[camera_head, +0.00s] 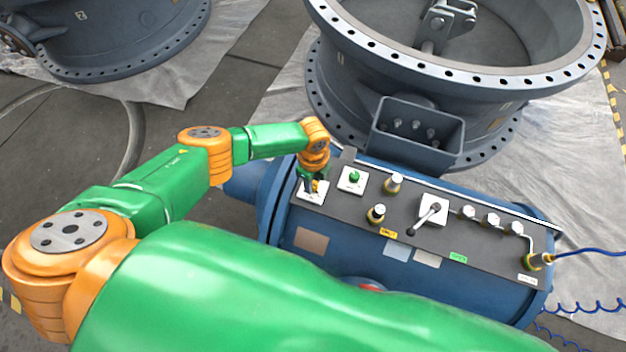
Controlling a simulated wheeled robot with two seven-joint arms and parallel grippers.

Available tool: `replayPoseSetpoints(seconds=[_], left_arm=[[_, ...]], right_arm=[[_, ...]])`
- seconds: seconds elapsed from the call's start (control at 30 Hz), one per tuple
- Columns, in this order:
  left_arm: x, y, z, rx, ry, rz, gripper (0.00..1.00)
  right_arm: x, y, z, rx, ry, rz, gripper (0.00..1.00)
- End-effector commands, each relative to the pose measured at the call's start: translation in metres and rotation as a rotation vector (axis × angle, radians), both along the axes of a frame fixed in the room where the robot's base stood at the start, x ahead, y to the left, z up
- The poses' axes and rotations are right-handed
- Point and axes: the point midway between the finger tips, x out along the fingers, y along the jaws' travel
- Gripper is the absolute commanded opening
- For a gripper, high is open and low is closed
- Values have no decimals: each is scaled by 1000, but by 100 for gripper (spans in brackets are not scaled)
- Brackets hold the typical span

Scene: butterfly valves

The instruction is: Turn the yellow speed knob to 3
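The yellow speed knob (320,186) sits on a white plate (311,197) at the left end of the dark panel on top of the blue cylinder. My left gripper (314,184) points down at this knob, with its fingers at or around it. The fingers and the orange wrist hide much of the knob, so its setting cannot be read. I cannot tell whether the fingers touch it or are closed. The large green arm link across the bottom is mine; no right gripper shows.
A large grey flanged valve (450,75) with an open bracket box (417,131) stands close behind the panel. A blue hose (590,252) leaves at right.

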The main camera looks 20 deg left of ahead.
Motion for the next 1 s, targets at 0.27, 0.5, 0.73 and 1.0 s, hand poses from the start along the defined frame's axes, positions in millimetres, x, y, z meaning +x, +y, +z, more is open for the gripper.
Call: replayPoseSetpoints(seconds=[0.27,0.5,0.73,1.0], left_arm=[[-1,0,0,0,1,10,0],[-1,0,0,1,3,105,0],[-2,0,0,0,4,296,0],[-2,0,0,0,4,554,0]], right_arm=[[1,0,0,-1,-2,0,50],[1,-1,3,-1,-2,0,50],[1,-1,8,-2,-2,0,50],[1,-1,15,-2,-3,0,50]])
